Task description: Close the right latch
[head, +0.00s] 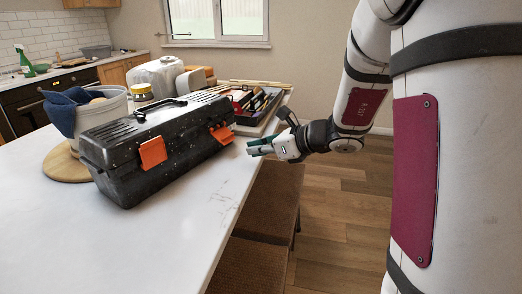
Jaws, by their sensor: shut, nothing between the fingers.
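A black toolbox (150,163) with its lid down sits on the white table in the head view. Two orange latches are on its near long side. The right latch (222,134) is near the box's right end and looks tilted out from the wall, though it is small in the picture. The left latch (153,152) is nearer the left end. My gripper (250,147) is shut and empty. It is a little to the right of the right latch and slightly lower in the picture, with a visible gap between them.
A tray of tools (258,103) lies behind the toolbox's right end. A white bucket with a blue cloth (68,110) stands at left on a round wooden board (62,167). Brown stools (268,200) stand beside the table's right edge. The front tabletop (110,250) is clear.

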